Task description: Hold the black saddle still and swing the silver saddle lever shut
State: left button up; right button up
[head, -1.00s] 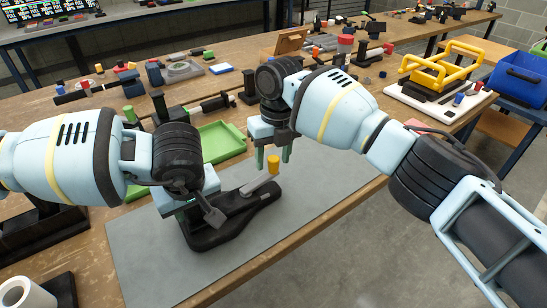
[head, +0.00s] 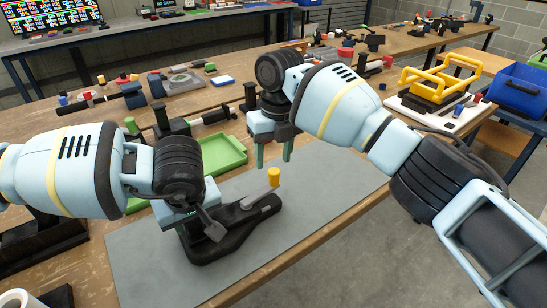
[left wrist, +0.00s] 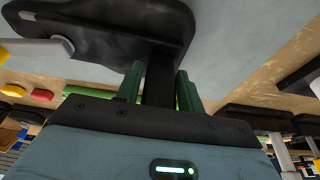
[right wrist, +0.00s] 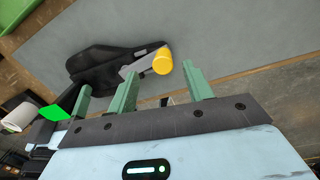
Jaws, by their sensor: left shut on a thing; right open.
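The black saddle (head: 228,238) lies on a grey mat (head: 140,262). Its silver lever (head: 257,203) sticks out over the saddle with a yellow knob (head: 274,177) at its free end. My left gripper (head: 193,236) is shut on the saddle; in the left wrist view its green fingers (left wrist: 160,88) stand either side of a black upright part of the saddle. My right gripper (head: 273,156) is open and empty, above and behind the yellow knob. In the right wrist view the knob (right wrist: 163,61) shows beyond the spread fingers (right wrist: 158,82), apart from them.
A green tray (head: 220,155) lies behind the mat. Black clamps and small parts stand further back on the wooden bench. A white board with a yellow frame (head: 440,80) and a blue bin (head: 518,88) are at the right. The mat right of the saddle is clear.

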jog(key=shift+r, duration=0.95)
pick_arm(q)
jog(key=o, duration=1.4)
jog(key=shift+c, duration=0.2)
jog(key=shift+r, duration=0.1)
jog(key=v, duration=1.2)
